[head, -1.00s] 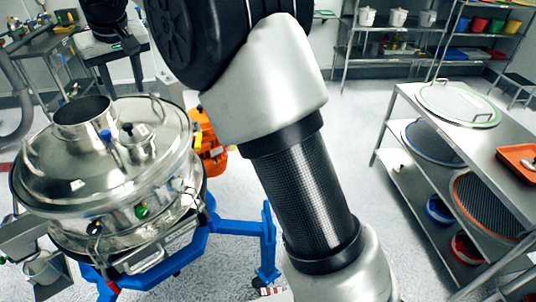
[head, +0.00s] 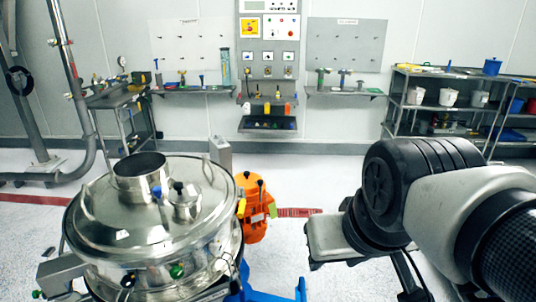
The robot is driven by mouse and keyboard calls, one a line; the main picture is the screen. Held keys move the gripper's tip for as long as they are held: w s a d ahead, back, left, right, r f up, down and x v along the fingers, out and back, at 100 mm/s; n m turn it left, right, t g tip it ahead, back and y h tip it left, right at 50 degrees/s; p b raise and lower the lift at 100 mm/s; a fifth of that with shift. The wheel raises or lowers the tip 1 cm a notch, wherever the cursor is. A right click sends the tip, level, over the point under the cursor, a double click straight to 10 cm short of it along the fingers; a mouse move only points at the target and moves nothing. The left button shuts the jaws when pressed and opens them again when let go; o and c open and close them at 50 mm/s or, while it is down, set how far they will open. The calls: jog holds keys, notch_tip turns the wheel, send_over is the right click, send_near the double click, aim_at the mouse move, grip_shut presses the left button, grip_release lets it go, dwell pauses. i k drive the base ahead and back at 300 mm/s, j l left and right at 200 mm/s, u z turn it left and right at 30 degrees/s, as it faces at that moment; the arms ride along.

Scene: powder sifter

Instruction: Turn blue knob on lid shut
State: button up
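The round steel sifter lid (head: 110,225) sits on the sifter at the lower left in the head view. A small blue knob (head: 156,192) stands on the lid, beside the wide open steel inlet collar (head: 140,178). Next to it is a small capped port (head: 186,202) with a dark knob on top. The blue knob is too small to tell how far it is turned. My arm shows at the right, well apart from the lid. My gripper's fingers are not visible.
An orange motor unit (head: 252,210) stands behind the sifter's right side, with a blue frame (head: 262,290) below. A control panel (head: 268,45) and tool boards hang on the back wall. Shelving (head: 435,110) holds white buckets at the right. Floor between the sifter and wall is mostly clear.

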aim_at(157, 190)
jog(key=j+u, duration=0.15)
jog(key=u, duration=0.3)
jog(key=k+j+u, duration=0.1)
jog(key=u, duration=0.3)
jog(key=j, duration=0.1)
